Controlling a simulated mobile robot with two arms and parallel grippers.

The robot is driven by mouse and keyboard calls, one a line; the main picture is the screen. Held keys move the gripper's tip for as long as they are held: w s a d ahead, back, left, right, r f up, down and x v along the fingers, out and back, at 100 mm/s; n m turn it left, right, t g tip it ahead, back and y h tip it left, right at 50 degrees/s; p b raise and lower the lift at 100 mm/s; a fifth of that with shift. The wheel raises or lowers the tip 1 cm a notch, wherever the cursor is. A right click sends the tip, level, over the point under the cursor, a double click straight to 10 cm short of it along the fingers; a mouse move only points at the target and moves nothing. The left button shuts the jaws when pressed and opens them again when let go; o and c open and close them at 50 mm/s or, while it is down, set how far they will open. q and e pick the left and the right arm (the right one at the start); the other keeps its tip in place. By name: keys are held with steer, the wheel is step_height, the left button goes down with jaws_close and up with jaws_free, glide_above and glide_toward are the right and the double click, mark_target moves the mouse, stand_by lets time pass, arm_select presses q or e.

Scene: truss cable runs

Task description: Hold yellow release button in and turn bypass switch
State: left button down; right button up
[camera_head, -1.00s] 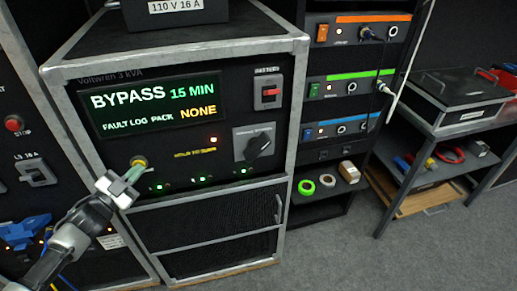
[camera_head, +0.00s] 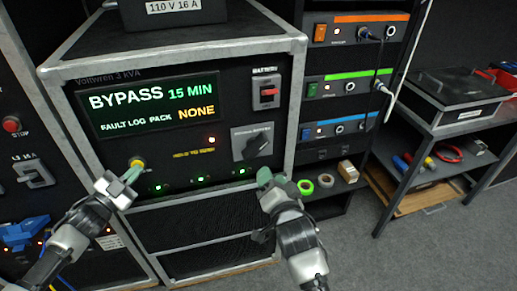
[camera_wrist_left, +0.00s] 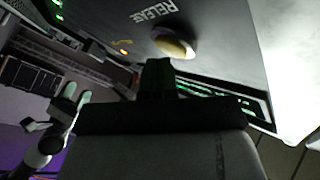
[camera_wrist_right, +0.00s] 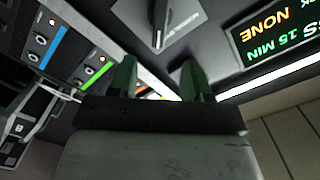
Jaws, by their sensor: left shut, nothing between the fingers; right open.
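The yellow release button (camera_head: 137,162) is on the lower left of the UPS front panel. It also shows in the left wrist view (camera_wrist_left: 174,43), under the word RELEASE. My left gripper (camera_head: 130,177) is shut and empty, its tips just in front of the button; I cannot tell whether they touch it. The bypass switch (camera_head: 257,146) is a dark knob on a grey square plate at the panel's right; in the right wrist view its knob (camera_wrist_right: 160,22) lies ahead of the fingers. My right gripper (camera_head: 268,178) is open and empty, below and apart from the switch.
The display (camera_head: 150,105) reads BYPASS 15 MIN and FAULT LOG PACK NONE. A red battery switch (camera_head: 268,91) sits above the bypass switch. A rack (camera_head: 350,85) with tape rolls (camera_head: 306,187) on its shelf stands to the right, beside a tool cart (camera_head: 460,110).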

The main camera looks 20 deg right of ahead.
mark_target(259, 150)
steer(key=w, duration=1.2)
jaws_close()
